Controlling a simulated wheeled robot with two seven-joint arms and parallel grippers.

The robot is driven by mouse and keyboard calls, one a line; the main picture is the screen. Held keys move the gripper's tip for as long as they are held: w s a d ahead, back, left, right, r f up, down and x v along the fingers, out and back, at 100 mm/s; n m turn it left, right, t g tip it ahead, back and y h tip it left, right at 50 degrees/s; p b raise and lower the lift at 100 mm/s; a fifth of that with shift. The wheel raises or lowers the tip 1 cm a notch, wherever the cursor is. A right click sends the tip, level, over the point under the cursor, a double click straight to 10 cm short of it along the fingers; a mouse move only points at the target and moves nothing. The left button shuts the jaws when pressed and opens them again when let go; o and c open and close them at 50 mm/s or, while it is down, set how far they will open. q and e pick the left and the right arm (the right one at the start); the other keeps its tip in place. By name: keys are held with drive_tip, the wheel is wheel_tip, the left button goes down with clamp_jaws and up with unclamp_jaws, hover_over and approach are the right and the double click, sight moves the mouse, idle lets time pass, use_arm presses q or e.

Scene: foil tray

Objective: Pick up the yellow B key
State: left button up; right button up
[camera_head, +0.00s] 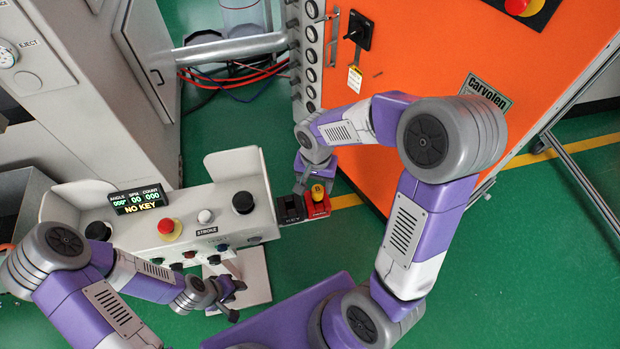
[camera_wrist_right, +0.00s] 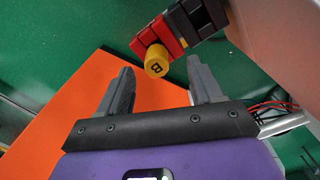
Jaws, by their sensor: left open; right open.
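The yellow B key (camera_wrist_right: 157,60) sits upright in a red holder (camera_wrist_right: 158,35), its round "B" top facing the right wrist camera. The key (camera_head: 318,192) also shows in the head view, right of the control console. My right gripper (camera_wrist_right: 160,70) is open, its two fingers apart on either side of the key in the picture; the key appears around or just beyond the fingertips, and I see no contact. In the head view my right gripper (camera_head: 309,182) is over the holder and partly hides it. My left gripper (camera_head: 230,299) is open and empty at the console's lower front.
A black "KEY" block (camera_head: 291,209) adjoins the red holder. The console (camera_head: 130,240) has buttons and a display (camera_head: 138,199) reading "NO KEY". An orange cabinet (camera_head: 430,60) stands close behind my right arm. Green floor (camera_head: 540,270) is clear at right.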

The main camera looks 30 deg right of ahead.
sight(318, 188)
drive_tip(key=f, duration=0.2)
drive_tip(key=f+b, duration=0.1)
drive_tip(key=f, duration=0.1)
drive_tip(key=d+f+b, duration=0.1)
drive_tip(key=f, duration=0.2)
drive_tip(key=shift+w, duration=0.1)
drive_tip(key=c, duration=1.2)
drive_tip(key=shift+o, duration=0.2)
wheel_tip(318, 188, up, 10)
drive_tip(key=p, duration=0.3)
drive_tip(key=shift+r, duration=0.1)
drive_tip(key=shift+r+p, duration=2.1)
drive_tip(key=shift+r, duration=0.6)
